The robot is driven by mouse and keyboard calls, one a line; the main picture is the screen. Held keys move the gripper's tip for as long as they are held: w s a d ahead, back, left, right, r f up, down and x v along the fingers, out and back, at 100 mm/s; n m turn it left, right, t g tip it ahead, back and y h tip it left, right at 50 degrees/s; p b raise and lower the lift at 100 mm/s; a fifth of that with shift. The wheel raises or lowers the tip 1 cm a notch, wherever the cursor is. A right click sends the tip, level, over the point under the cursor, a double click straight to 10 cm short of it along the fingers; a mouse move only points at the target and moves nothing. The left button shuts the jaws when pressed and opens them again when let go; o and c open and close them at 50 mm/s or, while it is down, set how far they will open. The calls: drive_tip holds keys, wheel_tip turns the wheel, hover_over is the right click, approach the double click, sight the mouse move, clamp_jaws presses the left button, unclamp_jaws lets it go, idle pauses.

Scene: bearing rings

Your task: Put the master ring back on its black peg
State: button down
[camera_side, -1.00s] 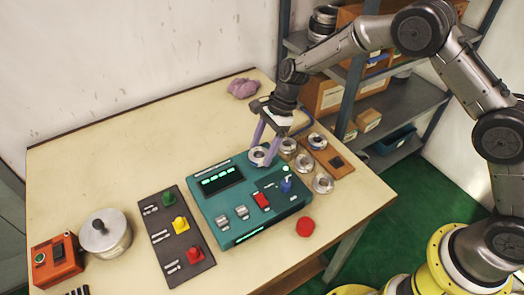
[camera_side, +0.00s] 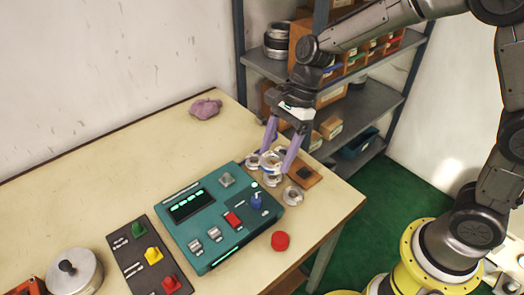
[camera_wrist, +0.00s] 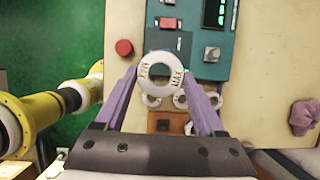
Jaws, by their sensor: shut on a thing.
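My gripper (camera_side: 276,157) is shut on a pale metal ring, the master ring (camera_side: 270,161), holding it above the table at the right end of the teal device. In the wrist view the ring (camera_wrist: 161,70) lies between my gripper's purple fingertips (camera_wrist: 162,72), with dark lettering on its face. The brown board (camera_side: 312,180) is just beyond and to the right of the held ring. In the wrist view the board (camera_wrist: 178,119) carries a dark patch (camera_wrist: 163,125); I cannot tell whether it is the black peg.
Loose rings lie close below the gripper, one (camera_side: 293,195) near the device's corner. The teal device (camera_side: 205,245) stands beside them with a blue knob (camera_side: 257,201). A red button (camera_side: 280,241) sits in front. Shelving (camera_side: 345,110) stands behind.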

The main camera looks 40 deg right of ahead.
drive_tip(key=w+d+f, duration=0.1)
drive_tip(key=d+f, duration=0.2)
drive_tip(key=d, duration=0.2)
drive_tip(key=d+f, duration=0.2)
drive_tip(key=d, duration=0.3)
drive_tip(key=w+d+f, duration=0.1)
drive_tip(key=d+f, duration=0.2)
drive_tip(key=d, duration=0.2)
drive_tip(key=shift+w+d+f, duration=0.15)
drive_tip(key=shift+w+f, duration=0.2)
drive_tip(key=shift+f, duration=1.95)
drive_tip(key=shift+f, duration=1.75)
unclamp_jaws()
drive_tip(key=shift+r, duration=3.8)
